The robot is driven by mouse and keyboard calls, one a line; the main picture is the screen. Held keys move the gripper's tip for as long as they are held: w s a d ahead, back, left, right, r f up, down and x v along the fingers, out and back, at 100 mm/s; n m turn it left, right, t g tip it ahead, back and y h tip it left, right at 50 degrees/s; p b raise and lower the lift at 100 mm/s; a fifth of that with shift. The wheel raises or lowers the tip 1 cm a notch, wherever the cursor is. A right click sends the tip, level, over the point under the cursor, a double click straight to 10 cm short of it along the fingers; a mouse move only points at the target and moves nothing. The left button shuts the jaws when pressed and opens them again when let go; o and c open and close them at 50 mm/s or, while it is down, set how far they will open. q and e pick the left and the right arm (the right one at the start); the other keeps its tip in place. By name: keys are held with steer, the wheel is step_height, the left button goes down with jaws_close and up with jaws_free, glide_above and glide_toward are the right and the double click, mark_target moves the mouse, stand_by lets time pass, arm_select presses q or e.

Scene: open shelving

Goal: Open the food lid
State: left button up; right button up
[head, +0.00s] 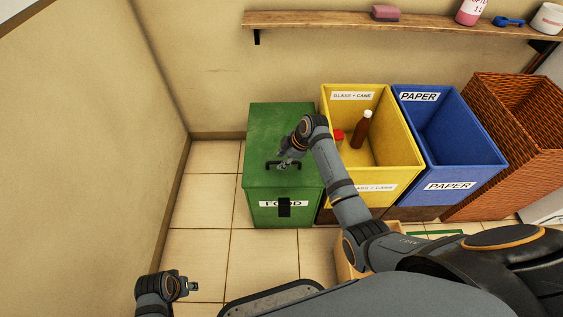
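The green food bin (265,213) stands on the floor left of the yellow bin. Its green lid (268,124) lies flat and closed on top. A dark handle (271,165) sits on the lid near its front, and a white label marked FOOD (267,204) is on the front, partly covered by a dark part. My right gripper (286,161) is over the lid, right at the handle. Its fingers are small and dark against the handle, so I cannot tell whether they grip it. My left gripper (191,286) is low at the left, away from the bin; its finger opening is unclear.
The open yellow glass and cans bin (397,160) holds a brown bottle (361,131) and a red-topped item (338,136). An open blue paper bin (483,151) and a wicker basket (518,130) stand further right. A wooden shelf (340,20) is above. Tiled floor (205,205) is free at the left.

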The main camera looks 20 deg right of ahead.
steer(key=shift+w+a+f, duration=0.15)
steer(key=shift+f, duration=0.3)
steer(key=shift+c, duration=0.2)
jaws_close()
